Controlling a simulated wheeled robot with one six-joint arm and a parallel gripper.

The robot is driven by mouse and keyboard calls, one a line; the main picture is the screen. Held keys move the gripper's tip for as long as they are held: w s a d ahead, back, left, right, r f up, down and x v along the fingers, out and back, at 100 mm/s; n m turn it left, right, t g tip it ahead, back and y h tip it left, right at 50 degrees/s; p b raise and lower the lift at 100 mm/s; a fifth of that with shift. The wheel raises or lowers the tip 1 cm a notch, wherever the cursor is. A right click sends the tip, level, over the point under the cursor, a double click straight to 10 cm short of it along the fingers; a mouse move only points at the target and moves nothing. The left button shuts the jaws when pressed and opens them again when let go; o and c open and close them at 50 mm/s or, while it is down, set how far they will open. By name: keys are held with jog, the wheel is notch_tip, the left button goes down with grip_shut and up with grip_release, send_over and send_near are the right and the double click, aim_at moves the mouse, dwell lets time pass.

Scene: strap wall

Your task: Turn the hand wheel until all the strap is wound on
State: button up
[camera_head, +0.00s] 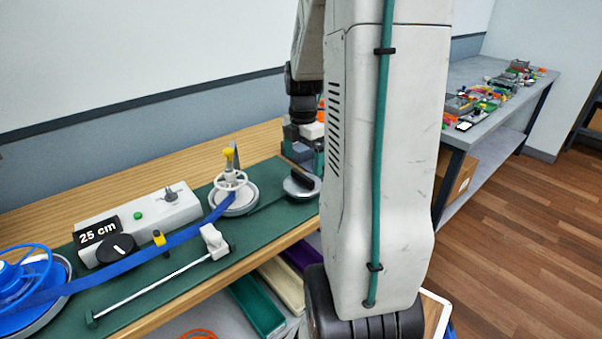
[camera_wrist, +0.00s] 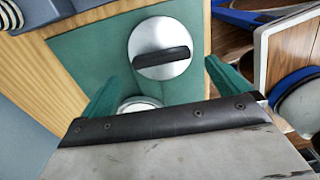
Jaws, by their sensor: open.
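A yellow knob (camera_head: 229,153) stands above this wheel. I cannot tell how much strap is wound at either end. In the head view my arm partly hides the gripper.
A grey disc with a black bar handle (camera_head: 301,184) sits right of the wheel; a similar disc (camera_wrist: 160,48) shows in the wrist view. A white box with a "25 cm" display (camera_head: 98,232) and black dial stands behind the strap. A white rod (camera_head: 150,286) lies in front.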

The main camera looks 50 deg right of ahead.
aim_at(303, 174)
notch_tip(303, 174, down, 6)
jog(key=shift+r, duration=0.2)
jog(key=c, duration=0.9)
jog(key=shift+o, duration=0.2)
jog(key=shift+m, duration=0.4)
